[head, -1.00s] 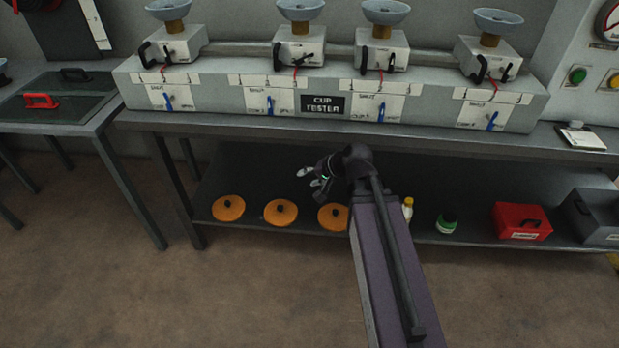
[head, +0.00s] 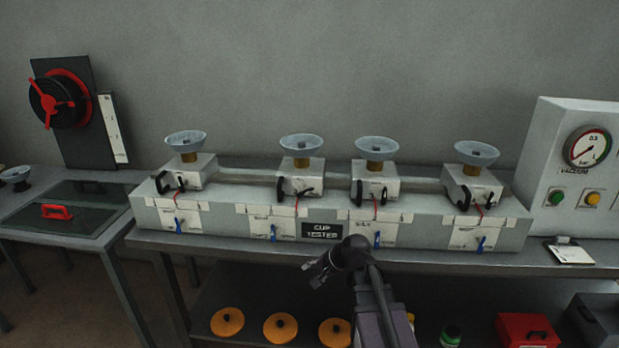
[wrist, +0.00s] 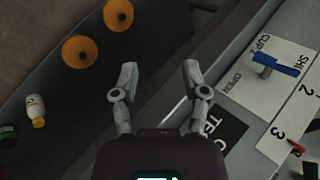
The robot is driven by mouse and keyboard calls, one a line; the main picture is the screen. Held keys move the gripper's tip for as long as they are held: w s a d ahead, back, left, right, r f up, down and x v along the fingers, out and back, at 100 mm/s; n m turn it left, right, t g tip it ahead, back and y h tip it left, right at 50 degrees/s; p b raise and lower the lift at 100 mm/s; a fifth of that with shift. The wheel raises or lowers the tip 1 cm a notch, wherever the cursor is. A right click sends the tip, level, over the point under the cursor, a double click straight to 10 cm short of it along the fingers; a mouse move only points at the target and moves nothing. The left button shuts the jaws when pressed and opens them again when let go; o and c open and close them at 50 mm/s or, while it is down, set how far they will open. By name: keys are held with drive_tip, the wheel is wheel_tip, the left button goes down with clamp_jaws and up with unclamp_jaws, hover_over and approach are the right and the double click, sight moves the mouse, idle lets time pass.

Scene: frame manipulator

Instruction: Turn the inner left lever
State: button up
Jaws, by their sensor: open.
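The inner left lever (head: 273,232) is a small blue handle on a white label, just left of the CUP TESTER sign (head: 321,230) in the head view. It hangs roughly downward there. In the wrist view the blue lever (wrist: 277,64) is at the upper right, on a label with SHUT and OPEN marks, above the dark sign (wrist: 215,132). My gripper (wrist: 160,70) is open and empty, with its two fingers apart. In the head view my gripper (head: 313,273) is below the sign, at the bench's front edge, right of and lower than the lever, not touching it.
Other blue levers (head: 180,226) sit on the same grey tester box (head: 340,208), with black-handled valves and cups above. Orange discs (head: 227,323), bottles (head: 450,336) and a red box (head: 526,330) are on the lower shelf. A gauge panel (head: 575,165) stands at right.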

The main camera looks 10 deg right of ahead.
sight(311, 188)
drive_tip(key=w+d+r+m+g+p, duration=0.1)
drive_tip(key=w+r+m+p, duration=0.3)
drive_tip(key=r+p, duration=0.6)
drive_tip(key=w+d+r+m+g+h+p, duration=0.1)
drive_tip(key=w+d+r+m+p, duration=0.2)
drive_tip(key=r+p, duration=0.7)
drive_tip(key=w+d+r+m+h+p, duration=0.1)
drive_tip(key=w+d+r+m+p, duration=0.2)
drive_tip(key=r+p, duration=0.8)
drive_tip(key=shift+w+m+g+p, duration=0.4)
drive_tip(key=shift+w+m+p, duration=0.45)
drive_tip(key=shift+w, duration=0.25)
drive_tip(key=shift+f, duration=0.1)
drive_tip(key=b+x, duration=1.2)
drive_tip(key=x, duration=0.1)
drive_tip(key=shift+w+f+b, duration=0.15)
drive_tip(key=shift+f+b, duration=0.15)
drive_tip(key=shift+b, duration=0.1)
clamp_jaws()
